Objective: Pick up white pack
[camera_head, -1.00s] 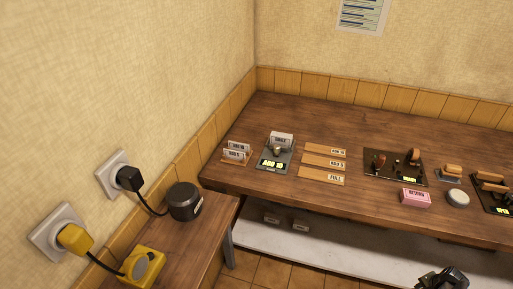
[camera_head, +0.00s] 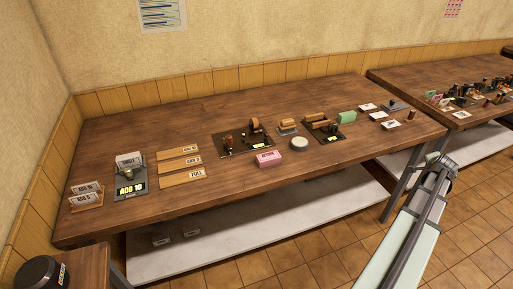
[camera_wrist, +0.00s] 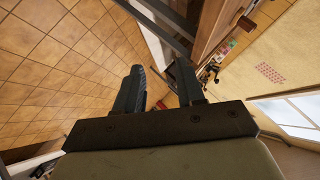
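Small flat white blocks (camera_head: 367,106) lie at the right end of the wooden table, another (camera_head: 391,124) nearer its front edge. Two whitish labelled blocks (camera_head: 160,239) sit on the shelf under the table. I cannot tell which of these is the white pack. My gripper (camera_head: 435,159) shows small in the head view, just off the table's right front corner. In the wrist view my gripper (camera_wrist: 160,82) has its fingers apart with nothing between them. No white pack can be made out near the fingers there.
The wooden table (camera_head: 330,180) carries a pink block (camera_head: 268,159), a round white puck (camera_head: 299,144), a green block (camera_head: 346,116), dark trays and wooden label strips. A second table (camera_head: 420,75) with many small items stands at right. Its front floor is clear.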

